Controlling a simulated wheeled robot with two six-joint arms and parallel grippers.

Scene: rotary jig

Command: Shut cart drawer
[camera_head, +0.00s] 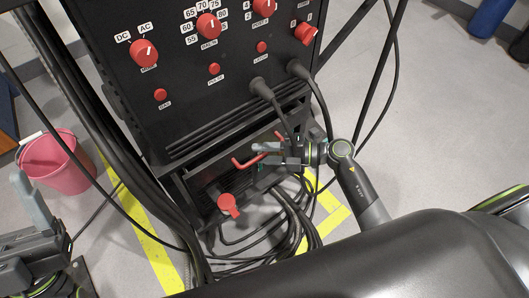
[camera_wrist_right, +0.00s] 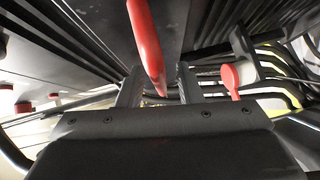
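The cart is a black unit with a drawer (camera_head: 207,186) low down, below the control panel. A red bar handle (camera_head: 240,165) is on the drawer front, and it also shows in the right wrist view (camera_wrist_right: 146,38). How far the drawer stands out is hard to tell. My right gripper (camera_head: 264,153) is at the handle, and its fingers are spread apart in the right wrist view (camera_wrist_right: 158,88). The handle runs between or just above the fingers; contact cannot be made out. My left gripper (camera_head: 22,235) is at the far left, away from the cart, its fingers apart and empty.
The control panel (camera_head: 185,75) carries several red knobs. A red round part (camera_head: 228,205) sits low on the cart. Black cables (camera_head: 285,220) lie coiled on the floor beneath my right gripper. A pink bucket (camera_head: 55,163) stands at left. Yellow floor tape (camera_head: 150,245) runs nearby.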

